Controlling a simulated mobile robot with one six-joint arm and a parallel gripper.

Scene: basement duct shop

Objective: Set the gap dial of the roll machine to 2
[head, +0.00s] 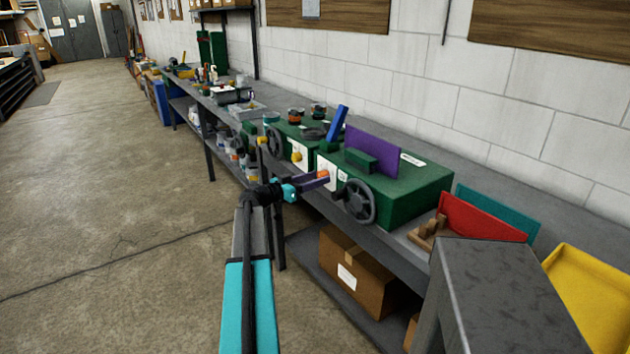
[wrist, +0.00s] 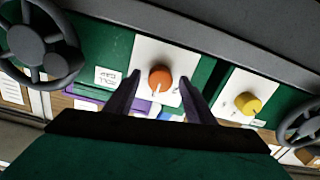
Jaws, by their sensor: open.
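The roll machine (head: 415,195) is a green box on the bench with a white dial plate on its front. Its orange dial (head: 323,174) is by my gripper (head: 314,181). In the wrist view, the orange dial (wrist: 160,79) sits on the white plate (wrist: 158,48), between and just beyond my purple fingertips (wrist: 163,82). The fingers are open, one on each side; I cannot tell whether they touch it. A pale mark shows at the dial's lower edge in that view. The plate's numbers are mostly hidden or too small to read.
A yellow dial (wrist: 248,103) on a second plate is beside it, on the neighbouring green machine. A grey handwheel (head: 359,201) sticks out right of the orange dial. A purple panel (head: 372,153) stands on top. A cardboard box (head: 355,270) is below; the floor at left is clear.

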